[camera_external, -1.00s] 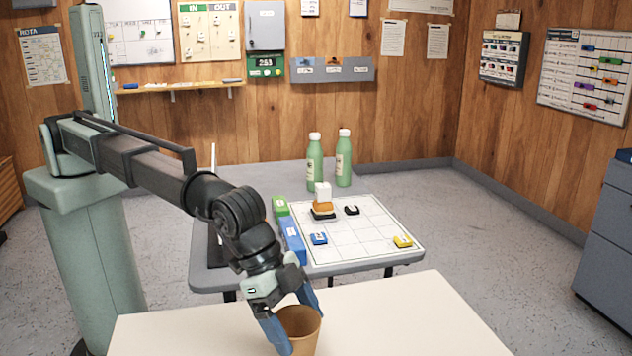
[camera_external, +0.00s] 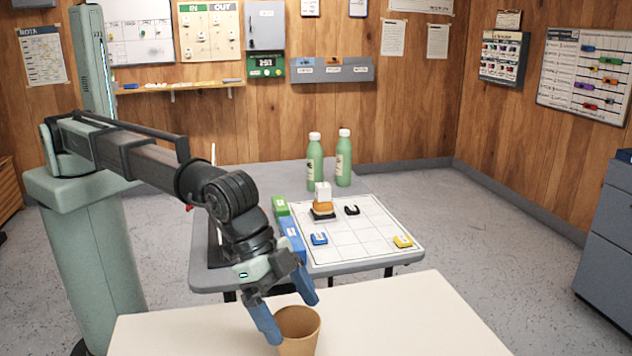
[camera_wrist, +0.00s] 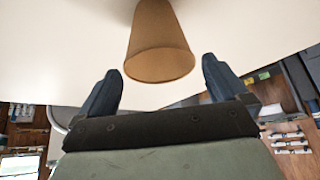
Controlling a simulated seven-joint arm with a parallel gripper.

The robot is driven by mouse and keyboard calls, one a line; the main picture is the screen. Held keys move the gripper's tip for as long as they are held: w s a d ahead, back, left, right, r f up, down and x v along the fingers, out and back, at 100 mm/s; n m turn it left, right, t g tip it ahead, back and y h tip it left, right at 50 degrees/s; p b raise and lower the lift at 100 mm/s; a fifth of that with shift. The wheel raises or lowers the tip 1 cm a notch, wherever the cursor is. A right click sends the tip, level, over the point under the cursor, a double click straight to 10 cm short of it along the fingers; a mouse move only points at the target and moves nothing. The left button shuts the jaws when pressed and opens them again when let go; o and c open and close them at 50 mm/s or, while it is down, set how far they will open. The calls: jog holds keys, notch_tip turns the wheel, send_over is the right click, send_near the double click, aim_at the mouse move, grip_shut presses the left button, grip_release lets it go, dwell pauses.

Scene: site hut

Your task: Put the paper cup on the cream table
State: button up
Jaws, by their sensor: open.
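The bottom of the cup is cut close to the frame's lower edge in the external view.
Behind the cream table stands a grey table (camera_external: 240,278) with a white grid board (camera_external: 350,235), small coloured blocks and a stacked pile (camera_external: 323,200). Two green bottles (camera_external: 314,162) stand at its back. The right part of the cream table is bare.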

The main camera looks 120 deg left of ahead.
jog(key=v, duration=0.9)
jog(key=shift+s+r, duration=0.15)
jog(key=shift+r, duration=0.05)
jog(key=shift+d, duration=0.1)
